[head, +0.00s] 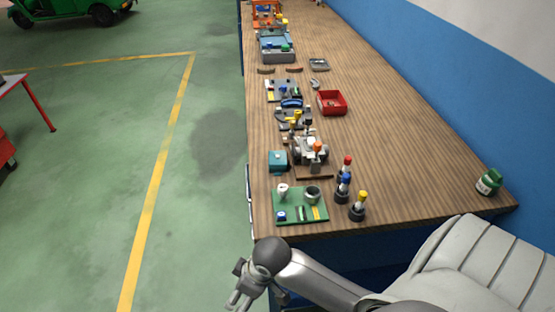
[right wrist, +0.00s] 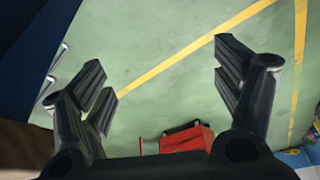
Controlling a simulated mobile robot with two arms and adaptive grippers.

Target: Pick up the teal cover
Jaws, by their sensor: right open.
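The teal cover (head: 278,160) is a small box-like block near the left edge of the wooden workbench (head: 420,140), just behind the green board (head: 283,216). My right gripper (head: 240,296) hangs beyond the bench's near left corner, over the floor, well in front of the cover and apart from it. In the right wrist view its two fingers (right wrist: 163,88) are spread wide with nothing between them. The teal cover does not show in that view. My left gripper is not in view.
A grey mechanism (head: 311,150) stands just right of the cover. Several colour-topped screwdrivers (head: 345,185) stand nearby. A red bin (head: 332,102) is farther back. A green bottle (head: 489,182) is at the right. The bench's right side is mostly clear, and floor lies left.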

